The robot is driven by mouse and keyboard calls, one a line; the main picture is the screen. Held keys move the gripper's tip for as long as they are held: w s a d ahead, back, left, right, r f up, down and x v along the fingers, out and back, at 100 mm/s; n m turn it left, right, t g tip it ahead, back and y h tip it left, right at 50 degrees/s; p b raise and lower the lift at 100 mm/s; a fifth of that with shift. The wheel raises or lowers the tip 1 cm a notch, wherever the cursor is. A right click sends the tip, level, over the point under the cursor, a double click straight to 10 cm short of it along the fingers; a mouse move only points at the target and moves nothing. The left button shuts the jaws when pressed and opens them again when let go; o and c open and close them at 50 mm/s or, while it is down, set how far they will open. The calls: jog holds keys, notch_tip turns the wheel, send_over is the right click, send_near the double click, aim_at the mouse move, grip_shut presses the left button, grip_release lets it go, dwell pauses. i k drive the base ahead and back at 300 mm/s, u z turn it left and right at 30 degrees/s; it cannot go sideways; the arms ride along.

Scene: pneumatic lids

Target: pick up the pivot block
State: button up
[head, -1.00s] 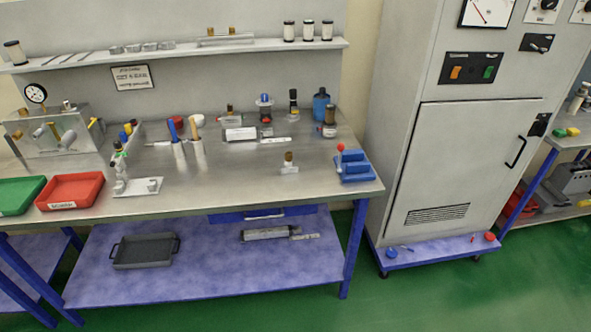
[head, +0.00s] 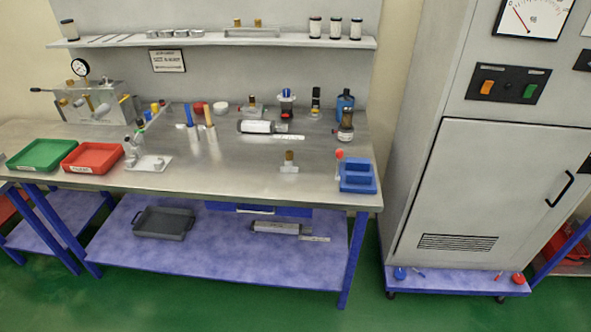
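No part is clearly marked as the pivot block, and I cannot tell for sure which one it is. A small pale block with a brown top (head: 289,162) stands alone on the front right of the steel bench (head: 235,178). A blue stepped block (head: 358,176) with a red-knobbed lever sits at the bench's right end. A grey fixture on a flat plate (head: 149,162) stands right of the red tray. My gripper is not in view.
Green (head: 41,154) and red (head: 93,157) trays lie at the left. Upright tools (head: 210,140), a cylinder (head: 258,127) and several fittings stand farther back. A lower shelf holds a dark tray (head: 163,222). A grey cabinet (head: 490,190) stands right. Green floor lies in front.

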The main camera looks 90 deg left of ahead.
aim_at(286, 167)
jog(key=i, duration=0.55)
jog(key=z, duration=0.05)
jog(key=k, duration=0.15)
jog(key=u, duration=3.3)
jog(key=i, duration=0.3)
jog(key=u, duration=0.05)
